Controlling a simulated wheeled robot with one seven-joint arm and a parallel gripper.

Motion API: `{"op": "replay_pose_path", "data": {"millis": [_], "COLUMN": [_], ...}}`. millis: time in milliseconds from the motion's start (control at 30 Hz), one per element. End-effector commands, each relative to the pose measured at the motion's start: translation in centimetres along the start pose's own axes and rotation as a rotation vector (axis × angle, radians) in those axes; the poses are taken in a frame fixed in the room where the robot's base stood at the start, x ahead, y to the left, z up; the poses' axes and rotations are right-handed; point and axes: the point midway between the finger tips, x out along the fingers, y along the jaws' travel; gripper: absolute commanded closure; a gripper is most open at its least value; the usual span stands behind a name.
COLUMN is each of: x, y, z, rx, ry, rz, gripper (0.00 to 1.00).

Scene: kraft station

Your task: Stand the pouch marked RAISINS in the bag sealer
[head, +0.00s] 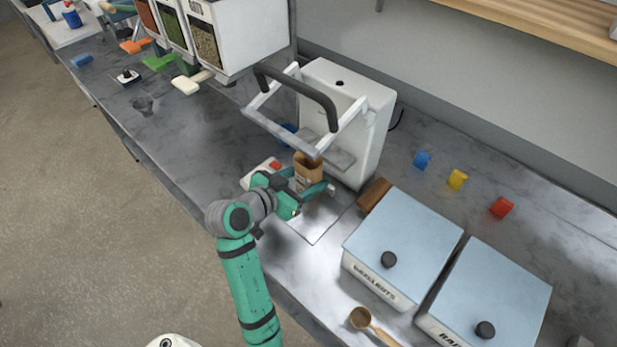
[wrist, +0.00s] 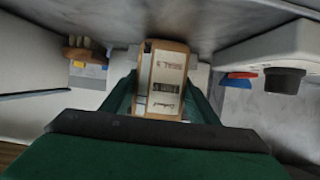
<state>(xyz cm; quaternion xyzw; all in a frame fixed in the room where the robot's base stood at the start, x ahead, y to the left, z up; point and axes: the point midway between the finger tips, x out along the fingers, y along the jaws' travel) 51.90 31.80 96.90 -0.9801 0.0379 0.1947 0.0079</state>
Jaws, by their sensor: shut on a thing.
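A brown kraft pouch (head: 306,170) with a pale label is held upright between the fingers of my gripper (head: 308,190). In the wrist view the pouch (wrist: 163,80) stands between the green fingers, its label print too small to read. The bag sealer (head: 345,110) is a white machine with a dark raised handle and a grey ledge on its front. The pouch is in front of the sealer, close to the ledge. I cannot tell from these views whether it touches the sealer.
Two blue-lidded bins (head: 405,240) stand to the right, with a wooden scoop (head: 362,318) in front. A brown block (head: 374,194) lies beside the sealer. Blue, yellow and red clips (head: 457,180) lie at the back right. Dispensers (head: 225,35) stand at the left.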

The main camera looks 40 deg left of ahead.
Motion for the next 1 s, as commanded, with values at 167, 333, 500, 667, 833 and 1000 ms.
{"op": "replay_pose_path", "data": {"millis": [167, 333, 500, 667, 833, 1000], "x": [0.1, 0.0, 0.0, -0.4, -2.9, -6.4], "y": [-0.1, -0.2, -0.1, 0.1, 0.1, 0.1], "z": [0.4, 0.3, 0.3, -0.1, -0.1, -0.1], "rx": [-0.001, -0.001, -0.001, 0.001, 0.002, 0.002], "ry": [-0.001, -0.001, 0.000, 0.001, 0.001, 0.001], "rz": [-0.001, -0.003, -0.003, 0.001, 0.000, 0.000], "gripper": [0.69, 0.27, 0.27, 0.27, 0.27, 0.27]}}
